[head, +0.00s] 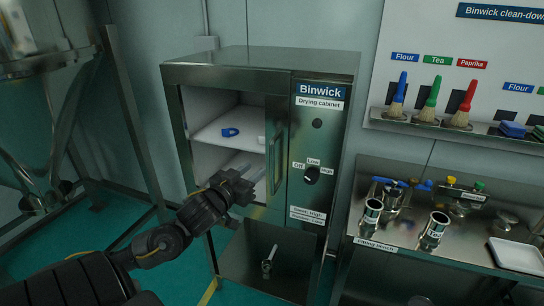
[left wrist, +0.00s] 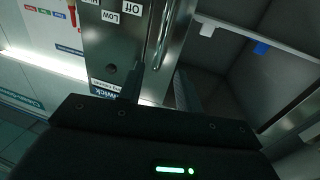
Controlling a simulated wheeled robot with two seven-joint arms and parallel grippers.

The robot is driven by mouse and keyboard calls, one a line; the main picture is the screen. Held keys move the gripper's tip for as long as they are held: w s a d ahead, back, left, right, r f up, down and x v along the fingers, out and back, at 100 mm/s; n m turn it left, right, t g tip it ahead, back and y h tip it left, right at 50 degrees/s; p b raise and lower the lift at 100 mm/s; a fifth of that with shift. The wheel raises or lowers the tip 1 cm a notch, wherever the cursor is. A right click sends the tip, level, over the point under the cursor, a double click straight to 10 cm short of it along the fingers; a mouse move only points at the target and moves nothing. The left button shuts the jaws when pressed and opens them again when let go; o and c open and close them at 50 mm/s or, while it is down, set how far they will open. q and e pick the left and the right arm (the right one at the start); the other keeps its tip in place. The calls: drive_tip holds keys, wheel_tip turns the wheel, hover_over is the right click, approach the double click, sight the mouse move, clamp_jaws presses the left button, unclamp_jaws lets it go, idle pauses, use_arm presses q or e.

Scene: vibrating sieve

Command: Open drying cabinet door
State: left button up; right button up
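The drying cabinet (head: 250,57) stands in the middle of the head view. Its door (head: 180,120) looks shut, and the white shelves show through its window. The upright bar handle (head: 277,155) is at the door's right edge; it also shows in the left wrist view (left wrist: 160,38). My left gripper (head: 247,181) is in front of the door's lower part, close to the handle. In the left wrist view its two dark fingers (left wrist: 158,90) are apart, with the handle bar beyond and roughly between them. I cannot tell whether they touch it. My right gripper is in neither view.
A control panel with a knob (head: 312,175) is right of the handle. A blue item (head: 230,132) lies on the upper shelf. The fitting bench (head: 395,250) with metal cups stands to the right, below a board with brushes (head: 433,101). A metal frame (head: 130,120) stands left.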

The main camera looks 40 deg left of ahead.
use_arm(q)
drive_tip(key=w+a+p, duration=0.1)
drive_tip(key=w+p, duration=0.2)
drive_tip(key=w, duration=0.7)
drive_tip(key=shift+w+a, duration=0.3)
drive_tip(key=shift+w, duration=0.1)
drive_tip(key=shift+f, duration=0.1)
clamp_jaws()
